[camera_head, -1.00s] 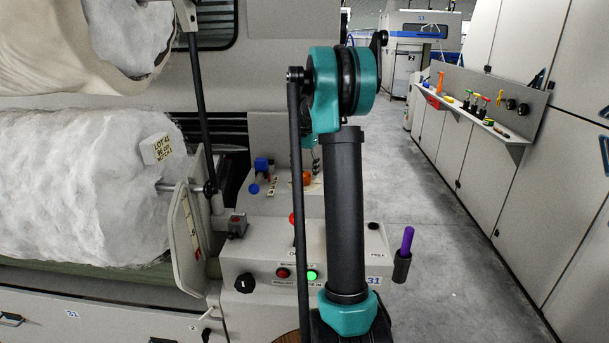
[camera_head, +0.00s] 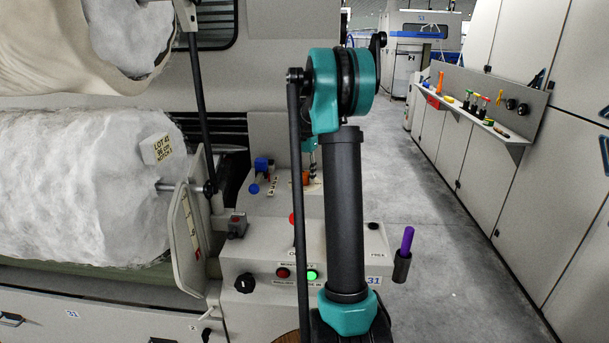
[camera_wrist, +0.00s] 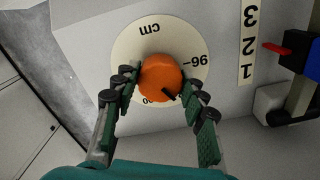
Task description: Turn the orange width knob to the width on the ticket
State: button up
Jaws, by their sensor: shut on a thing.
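The orange width knob (camera_wrist: 160,78) sits on a pale round dial (camera_wrist: 131,43) marked "cm". In the wrist view a "96" mark is at the dial's right. The knob's black pointer line points to the lower right, off the 96 mark; other numbers below are partly hidden. My gripper (camera_wrist: 161,88) is shut on the knob, one finger on each side. In the head view the knob (camera_head: 305,178) is partly hidden behind my arm. The ticket (camera_head: 158,149) on the white roll seems to read "LOT 42, 96 cm, NOTCH 2"; its small print is blurred.
A lever with a blue knob (camera_head: 254,188) and red part stands beside a 1-2-3 scale (camera_wrist: 248,45), close to the dial. A purple-handled tool (camera_head: 407,240) hangs at the panel's right. The aisle is clear.

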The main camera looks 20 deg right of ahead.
aim_at(305, 173)
jog(key=n, duration=1.1)
jog(key=shift+n, duration=0.4)
dwell(0.6)
jog(key=o, duration=1.2)
jog(key=shift+c, duration=0.2)
jog(key=shift+r, duration=0.15)
notch_tip(305, 173, up, 12)
